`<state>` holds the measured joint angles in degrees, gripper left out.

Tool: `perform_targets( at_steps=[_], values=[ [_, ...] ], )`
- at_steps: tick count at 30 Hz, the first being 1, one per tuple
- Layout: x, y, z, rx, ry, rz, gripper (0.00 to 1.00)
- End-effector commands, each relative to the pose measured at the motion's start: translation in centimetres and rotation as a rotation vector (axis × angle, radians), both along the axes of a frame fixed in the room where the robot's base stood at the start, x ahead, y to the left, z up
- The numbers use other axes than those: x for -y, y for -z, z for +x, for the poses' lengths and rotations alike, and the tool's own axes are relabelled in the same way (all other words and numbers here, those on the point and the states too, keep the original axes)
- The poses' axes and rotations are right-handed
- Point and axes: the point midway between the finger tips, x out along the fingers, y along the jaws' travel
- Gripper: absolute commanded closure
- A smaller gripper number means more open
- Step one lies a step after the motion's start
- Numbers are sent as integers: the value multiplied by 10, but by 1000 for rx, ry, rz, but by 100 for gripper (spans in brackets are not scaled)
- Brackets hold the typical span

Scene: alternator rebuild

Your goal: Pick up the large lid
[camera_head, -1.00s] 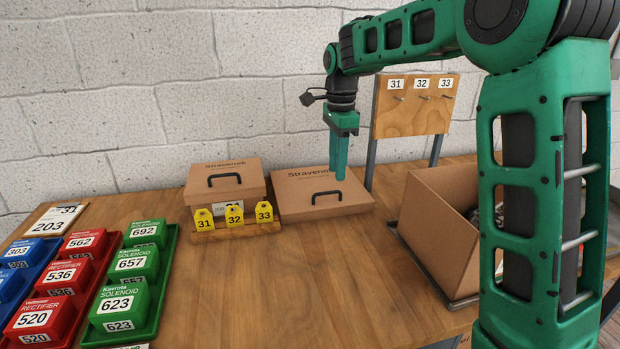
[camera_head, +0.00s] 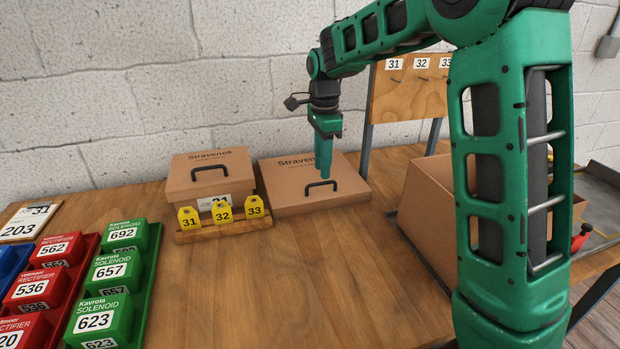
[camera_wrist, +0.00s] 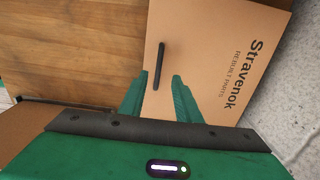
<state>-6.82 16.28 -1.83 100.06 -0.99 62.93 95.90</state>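The large lid (camera_head: 341,194) is a flat brown cardboard lid marked Stravenok, lying on the table against the back wall. It has a black handle (camera_head: 320,187) on top. It also shows in the wrist view (camera_wrist: 207,60), with its handle (camera_wrist: 159,65) ahead of the fingers. My gripper (camera_head: 323,172) points down over the lid, close to the handle. I cannot tell the exact height of the fingertips above the handle.
A smaller closed Stravenok box (camera_head: 210,180) stands left of the lid, behind a wooden rack (camera_head: 225,227) with yellow tags. A hook board (camera_head: 410,95) stands behind right. An open cardboard box (camera_head: 425,220) is at right. Red and green part bins (camera_head: 108,270) are at left.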

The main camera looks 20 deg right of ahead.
Motion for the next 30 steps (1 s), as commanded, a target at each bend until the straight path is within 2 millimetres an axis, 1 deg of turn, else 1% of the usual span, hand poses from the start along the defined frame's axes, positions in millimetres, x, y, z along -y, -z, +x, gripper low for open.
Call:
perform_targets(
  at_steps=[1, 6, 9, 12, 18, 20, 21, 22, 30],
  values=[
    [-1, 8, -1, -3, -1, 0, 70],
    [-3, 32, -2, -3, -2, 0, 70],
    [-3, 41, -2, -2, -2, 0, 70],
    [-3, 44, -2, -1, -1, 0, 70],
    [-3, 44, -2, 0, -1, 0, 70],
    [-3, 44, -2, 0, -1, 0, 84],
    [-3, 44, -2, 0, -1, 0, 94],
    [-3, 44, -2, 0, -1, 0, 100],
    [-2, 44, -2, 0, -1, 0, 100]
  ],
)
